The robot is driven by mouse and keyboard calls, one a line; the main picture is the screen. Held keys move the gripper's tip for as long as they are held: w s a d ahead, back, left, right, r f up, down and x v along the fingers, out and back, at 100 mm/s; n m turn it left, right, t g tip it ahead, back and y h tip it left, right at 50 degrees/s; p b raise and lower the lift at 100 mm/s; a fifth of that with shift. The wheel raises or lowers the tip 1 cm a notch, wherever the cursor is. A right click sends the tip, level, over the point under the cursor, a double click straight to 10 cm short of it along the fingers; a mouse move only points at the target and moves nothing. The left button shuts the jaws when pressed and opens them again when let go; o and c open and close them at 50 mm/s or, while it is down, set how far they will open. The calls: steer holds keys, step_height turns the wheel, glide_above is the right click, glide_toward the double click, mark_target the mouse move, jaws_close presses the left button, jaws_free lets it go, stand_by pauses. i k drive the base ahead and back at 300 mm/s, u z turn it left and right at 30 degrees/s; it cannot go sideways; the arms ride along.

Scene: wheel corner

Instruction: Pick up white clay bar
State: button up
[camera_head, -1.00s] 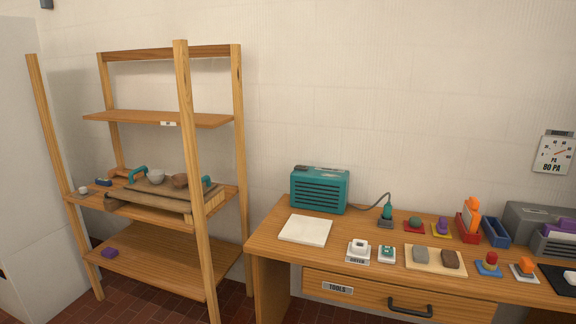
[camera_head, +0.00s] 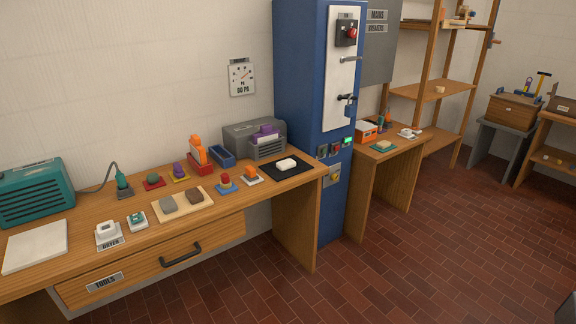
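A small white block (camera_head: 286,163) with rounded edges lies on a black mat (camera_head: 291,174) at the right end of the wooden workbench. It looks like the white clay bar, though I cannot be sure of its material. A grey bar (camera_head: 169,205) and a brown bar (camera_head: 194,196) lie side by side on a pale board (camera_head: 183,209) further left.
The workbench also carries a teal box (camera_head: 32,192), a white slab (camera_head: 36,246), a grey machine (camera_head: 254,140) and several small coloured items. A tall blue cabinet (camera_head: 302,60) stands just right of it. The brick floor (camera_head: 400,260) in front is clear.

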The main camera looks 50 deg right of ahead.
mark_target(289, 163)
steer(key=z, duration=4.3)
steer(key=i, duration=0.1)
steer(key=u, duration=2.75)
steer(key=i, duration=0.6)
steer(key=z, duration=0.15)
steer(key=k, duration=0.6)
steer(key=u, duration=0.1)
